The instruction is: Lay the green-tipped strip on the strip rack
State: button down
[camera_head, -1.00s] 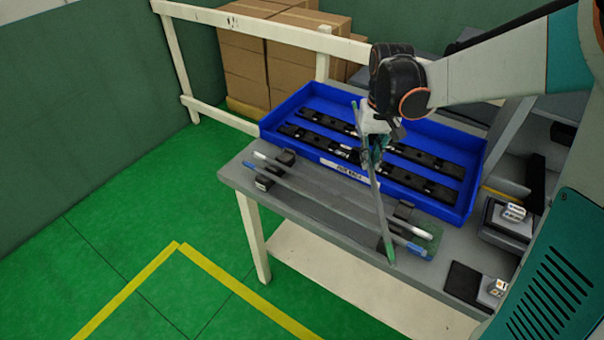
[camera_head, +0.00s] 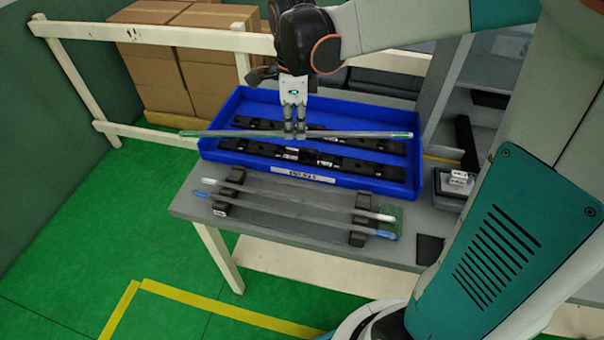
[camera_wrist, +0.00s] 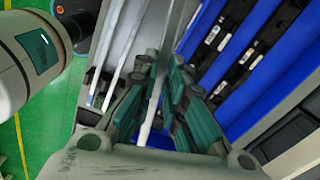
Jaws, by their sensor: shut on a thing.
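The green-tipped strip (camera_head: 240,133) is a long grey bar with green ends. My gripper (camera_head: 296,133) is shut on it near its middle, and it lies roughly level across the picture above the blue tray. The wrist view shows the strip (camera_wrist: 178,25) between the fingers of my gripper (camera_wrist: 160,95). The strip rack (camera_head: 364,222) has dark supports on the grey table, nearer than the tray. A white-tipped strip (camera_head: 300,200) and a blue-tipped strip (camera_head: 290,213) lie across it, side by side. The held strip is apart from the rack.
The blue tray (camera_head: 210,150) holds dark clip bars (camera_head: 340,166) and stands behind the rack. A green patch (camera_head: 391,221) is at the rack's right end. A small device (camera_head: 455,188) stands at the table's right. A white rail (camera_head: 170,37) and cartons (camera_head: 160,65) are behind.

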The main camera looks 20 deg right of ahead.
jog(key=f+m+b, duration=0.1)
jog(key=f, duration=0.5)
jog(key=f+m+b, duration=0.1)
jog(key=f+b, duration=0.1)
jog(key=f, duration=0.4)
jog(key=f+b, duration=0.2)
jog(key=f, duration=0.5)
jog(key=shift+s+m, duration=0.4)
jog(key=shift+f+b, duration=0.15)
jog(key=shift+b, duration=0.15)
jog(key=c, duration=2)
grip_release()
jog(key=o, duration=0.3)
jog(key=shift+o, duration=0.2)
